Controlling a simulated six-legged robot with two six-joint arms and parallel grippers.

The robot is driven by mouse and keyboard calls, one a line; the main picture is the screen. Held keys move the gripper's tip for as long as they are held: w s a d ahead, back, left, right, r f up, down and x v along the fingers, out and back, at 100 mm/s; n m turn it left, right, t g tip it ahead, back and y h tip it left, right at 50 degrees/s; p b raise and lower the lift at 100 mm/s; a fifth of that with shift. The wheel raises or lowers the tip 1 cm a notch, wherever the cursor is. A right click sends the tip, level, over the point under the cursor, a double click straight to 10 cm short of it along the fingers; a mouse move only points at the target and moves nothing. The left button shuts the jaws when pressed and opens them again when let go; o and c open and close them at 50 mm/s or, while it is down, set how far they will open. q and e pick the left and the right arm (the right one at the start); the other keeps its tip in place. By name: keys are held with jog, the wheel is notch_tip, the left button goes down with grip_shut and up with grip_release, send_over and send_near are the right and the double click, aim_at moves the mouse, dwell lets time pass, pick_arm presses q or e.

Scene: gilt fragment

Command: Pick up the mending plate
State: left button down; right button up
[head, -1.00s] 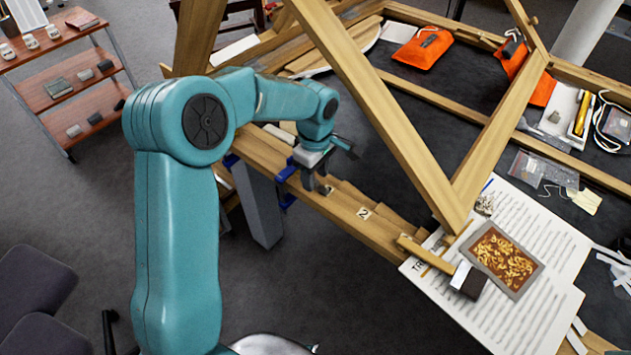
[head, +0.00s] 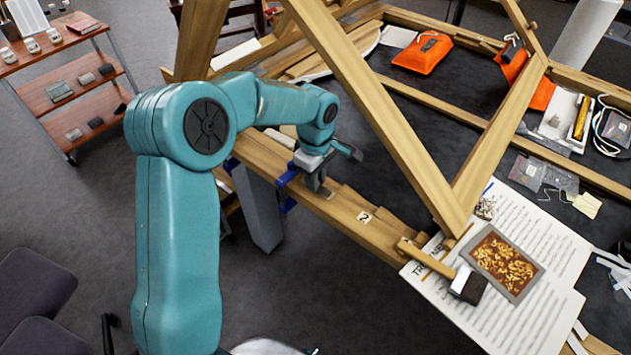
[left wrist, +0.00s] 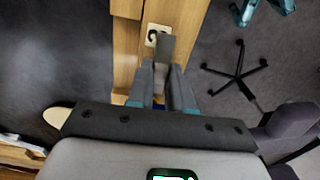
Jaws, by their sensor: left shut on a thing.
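The mending plate (left wrist: 163,50) is a small flat grey piece between the fingers in the left wrist view. My left gripper (left wrist: 161,78) is shut on it, over the wooden beam. In the head view my left gripper (head: 318,184) is at the beam, just right of the blue clamps. There its fingers hide most of the plate, and I cannot tell whether the plate touches the wood. My right gripper is in neither view.
The wooden beam (head: 345,213) carries a label marked 2 (head: 364,217). Blue clamps (head: 288,175) sit left of the gripper. A diagonal timber (head: 385,110) rises close on the right.

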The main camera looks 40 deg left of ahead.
pick_arm(q)
notch_tip(320, 180, up, 18)
jog(key=b, duration=0.3)
send_over(319, 188)
notch_tip(319, 188, down, 14)
jog(key=shift+r, duration=0.2)
notch_tip(319, 188, down, 6)
jog(key=shift+r+p, duration=0.25)
jog(key=shift+p, duration=0.05)
jog(key=c, duration=1.5)
grip_release()
jog(key=shift+s, duration=0.1)
jog(key=o, duration=0.5)
jog(key=shift+c, duration=0.2)
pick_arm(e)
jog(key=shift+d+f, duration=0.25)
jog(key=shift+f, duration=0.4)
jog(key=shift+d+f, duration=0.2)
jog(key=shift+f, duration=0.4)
